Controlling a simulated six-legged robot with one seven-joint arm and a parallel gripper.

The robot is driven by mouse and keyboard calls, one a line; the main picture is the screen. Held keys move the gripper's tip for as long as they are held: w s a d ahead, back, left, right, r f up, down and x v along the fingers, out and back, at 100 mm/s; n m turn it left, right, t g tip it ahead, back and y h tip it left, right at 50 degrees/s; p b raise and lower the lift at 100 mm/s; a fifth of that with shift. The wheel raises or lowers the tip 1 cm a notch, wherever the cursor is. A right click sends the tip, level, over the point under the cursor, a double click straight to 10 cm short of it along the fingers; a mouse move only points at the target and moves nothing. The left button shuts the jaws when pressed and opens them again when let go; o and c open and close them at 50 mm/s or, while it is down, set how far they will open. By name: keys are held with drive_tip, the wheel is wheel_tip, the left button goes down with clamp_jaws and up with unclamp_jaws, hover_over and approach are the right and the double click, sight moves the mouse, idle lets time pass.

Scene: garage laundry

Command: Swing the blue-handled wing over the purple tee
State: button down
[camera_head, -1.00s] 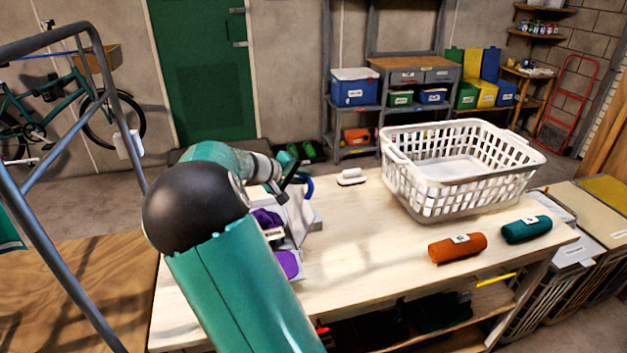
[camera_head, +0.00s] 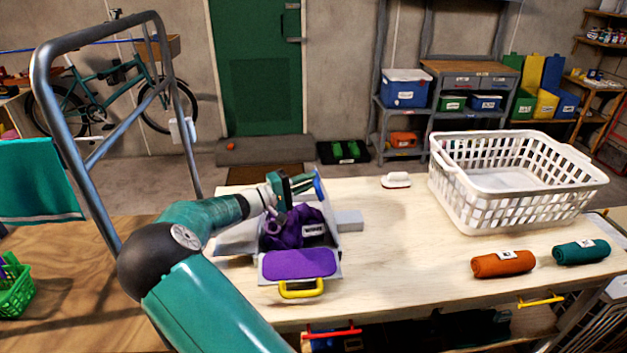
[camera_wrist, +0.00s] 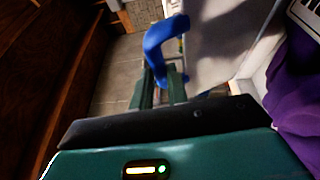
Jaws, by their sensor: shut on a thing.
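The purple tee (camera_head: 291,229) lies bunched on a grey folding board, with a white label at its right. The blue handle (camera_head: 319,188) is above the board's far right side. My gripper (camera_head: 300,184) is shut on this handle, above and behind the tee. In the wrist view, the blue handle (camera_wrist: 165,45) is between the fingers, and the pale grey wing (camera_wrist: 222,38) extends beside it, raised. The tee (camera_wrist: 297,85) is at the right edge there. In the head view, the wing is mostly edge-on or hidden, so its exact tilt is unclear.
A purple-topped flap (camera_head: 298,264) with a yellow handle is at the board's front. A white laundry basket (camera_head: 515,185), orange roll (camera_head: 503,264), teal roll (camera_head: 581,252) and white brush (camera_head: 396,181) are to the right.

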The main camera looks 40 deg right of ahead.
drive_tip(key=shift+w+a+f, duration=0.1)
drive_tip(key=shift+a+f, duration=0.15)
drive_tip(key=shift+f, duration=0.2)
drive_tip(key=c, duration=1.6)
unclamp_jaws()
drive_tip(key=shift+c, duration=0.2)
drive_tip(key=w+a, duration=0.2)
drive_tip(key=a, duration=1.1)
drive_tip(key=shift+a+f, duration=0.25)
drive_tip(key=shift+f, duration=0.1)
